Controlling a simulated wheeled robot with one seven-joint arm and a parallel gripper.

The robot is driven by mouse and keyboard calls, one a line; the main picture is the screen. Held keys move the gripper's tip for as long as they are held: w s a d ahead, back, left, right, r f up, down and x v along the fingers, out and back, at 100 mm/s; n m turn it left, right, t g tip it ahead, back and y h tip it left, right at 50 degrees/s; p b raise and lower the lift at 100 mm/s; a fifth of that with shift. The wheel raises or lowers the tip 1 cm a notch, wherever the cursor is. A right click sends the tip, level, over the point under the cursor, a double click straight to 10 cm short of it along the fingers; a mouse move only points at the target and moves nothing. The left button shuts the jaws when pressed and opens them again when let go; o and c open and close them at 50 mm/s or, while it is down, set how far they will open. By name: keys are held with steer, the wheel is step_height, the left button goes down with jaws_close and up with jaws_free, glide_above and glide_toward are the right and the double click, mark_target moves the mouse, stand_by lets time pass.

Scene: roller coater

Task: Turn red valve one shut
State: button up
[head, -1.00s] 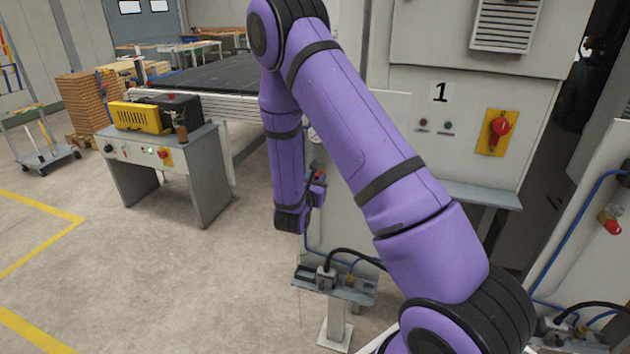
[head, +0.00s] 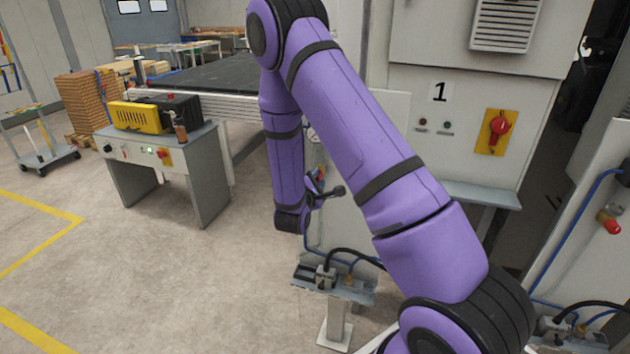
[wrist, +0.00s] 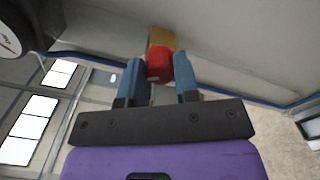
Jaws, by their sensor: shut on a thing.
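The red valve (wrist: 158,66) sits between the two blue fingers of my gripper (wrist: 159,75) in the wrist view. The fingers are shut on its sides. A yellow-brass body (wrist: 161,40) shows behind the red part. In the head view a small bit of the valve's red (head: 321,173) shows beside my wrist, in front of the grey panel. My arm and wrist hide most of the valve and the fingertips there.
A machine front marked 1 (head: 440,92) carries a red rotary switch (head: 500,128) on a yellow plate. Another red valve (head: 609,222) is at the right with a blue hose (head: 560,235). A round gauge (wrist: 8,38) shows in the wrist view.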

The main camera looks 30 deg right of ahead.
steer(key=m, duration=0.6)
steer(key=shift+f, duration=0.1)
stand_by(0.5)
steer(key=o, duration=0.9)
steer(key=shift+o, duration=0.2)
steer(key=v, duration=1.1)
steer(key=shift+d, duration=0.1)
